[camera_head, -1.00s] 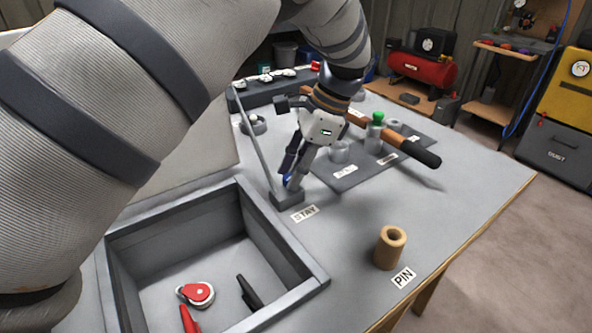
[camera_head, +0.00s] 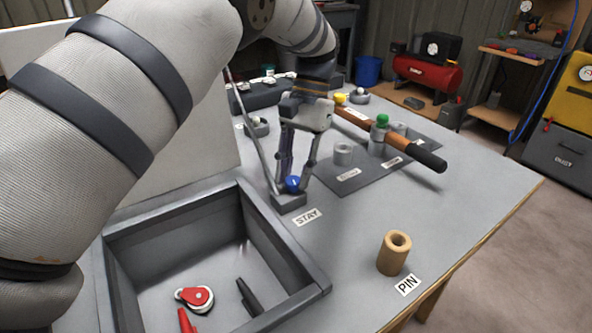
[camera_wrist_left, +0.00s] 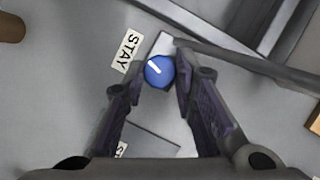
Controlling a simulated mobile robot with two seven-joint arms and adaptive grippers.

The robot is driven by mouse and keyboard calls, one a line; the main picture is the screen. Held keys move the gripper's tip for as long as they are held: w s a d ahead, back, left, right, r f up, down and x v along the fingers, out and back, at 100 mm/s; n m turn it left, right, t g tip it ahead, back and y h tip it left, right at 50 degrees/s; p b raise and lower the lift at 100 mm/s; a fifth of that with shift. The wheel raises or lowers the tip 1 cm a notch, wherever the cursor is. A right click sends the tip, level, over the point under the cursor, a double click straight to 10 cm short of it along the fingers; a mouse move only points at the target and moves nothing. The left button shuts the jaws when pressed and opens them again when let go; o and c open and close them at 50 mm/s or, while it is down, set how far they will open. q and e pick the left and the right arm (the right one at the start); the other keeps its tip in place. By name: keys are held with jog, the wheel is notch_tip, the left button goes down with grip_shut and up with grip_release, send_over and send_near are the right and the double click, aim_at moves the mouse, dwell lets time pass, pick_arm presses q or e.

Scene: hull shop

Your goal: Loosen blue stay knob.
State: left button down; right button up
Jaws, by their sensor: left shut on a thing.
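The blue stay knob (camera_head: 292,183) sits on a small grey block (camera_head: 290,202) beside the STAY label (camera_head: 307,217). It also shows in the left wrist view (camera_wrist_left: 159,71), round, with a white line running towards the upper left. My left gripper (camera_head: 294,181) points down over it, with its two fingers on either side, shut on the knob. A thin grey stay rod (camera_head: 257,138) rises from the block towards the upper left. My right gripper is in neither view.
An open grey box (camera_head: 292,262) stands in front, holding a red-and-white pulley (camera_head: 195,298). A tan sleeve (camera_head: 393,253) stands by the PIN label. The tabletop between sleeve and block is clear.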

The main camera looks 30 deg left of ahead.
pick_arm(q)
jog(key=n+h, duration=0.1)
jog(key=n, duration=0.3)
jog(key=shift+s+a+r+n+t+h+p, duration=0.1)
jog(key=shift+a+n+t+h+p, duration=0.05)
jog(key=shift+n+t+h+p, duration=0.2)
jog(key=shift+a+n+t+h+p, duration=0.1)
jog(key=shift+n+t+h+p, duration=0.25)
jog(key=shift+n, duration=0.8)
jog(key=shift+n+t+h+p, duration=0.15)
jog(key=shift+n+h, duration=0.25)
jog(key=shift+n, duration=0.7)
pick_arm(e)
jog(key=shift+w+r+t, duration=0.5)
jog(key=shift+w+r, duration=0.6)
pick_arm(q)
jog(key=c, duration=1.3)
grip_release()
jog(key=v, duration=1.1)
jog(key=shift+a+r, duration=0.15)
jog(key=shift+r, duration=0.15)
